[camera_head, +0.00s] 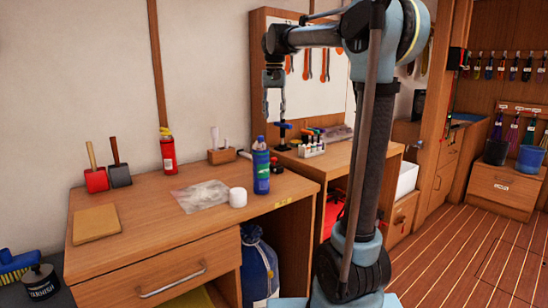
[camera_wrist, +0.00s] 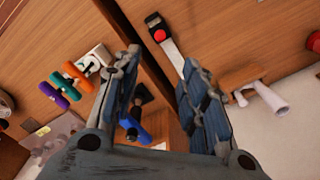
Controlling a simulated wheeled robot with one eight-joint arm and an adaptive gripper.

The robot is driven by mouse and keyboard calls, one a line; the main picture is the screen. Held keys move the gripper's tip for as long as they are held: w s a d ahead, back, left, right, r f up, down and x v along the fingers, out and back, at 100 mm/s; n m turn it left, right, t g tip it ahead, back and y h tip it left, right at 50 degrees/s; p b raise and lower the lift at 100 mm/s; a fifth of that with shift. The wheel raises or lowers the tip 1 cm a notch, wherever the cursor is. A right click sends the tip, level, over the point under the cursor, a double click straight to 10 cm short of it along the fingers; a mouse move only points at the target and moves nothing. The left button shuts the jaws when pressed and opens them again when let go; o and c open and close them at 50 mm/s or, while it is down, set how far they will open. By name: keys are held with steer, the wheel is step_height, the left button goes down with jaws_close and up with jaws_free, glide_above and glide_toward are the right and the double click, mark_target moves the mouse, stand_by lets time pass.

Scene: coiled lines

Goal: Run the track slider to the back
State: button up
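My gripper (camera_head: 274,103) hangs fingers down above the gap between the two wooden benches. In the wrist view my gripper (camera_wrist: 155,95) is open, with nothing between its fingertips. A small black upright piece with a blue top (camera_head: 283,130) stands on the right bench, just below and right of the fingers. In the wrist view its blue part (camera_wrist: 134,130) lies beyond the left finger, partly covered by it. This may be the track slider, but I cannot tell for sure. No track under it can be made out.
A blue bottle (camera_head: 261,168) and white roll (camera_head: 237,197) stand on the left bench (camera_head: 150,250). A wooden block with white handles (camera_head: 221,155) is behind. A black piece with a red button (camera_wrist: 158,28) joins a pale strip. Coloured handles (camera_wrist: 66,87) are near the left finger.

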mark_target(274, 163)
step_height(274, 163, down, 17)
steer(key=shift+f, duration=0.2)
stand_by(0.5)
jaws_close()
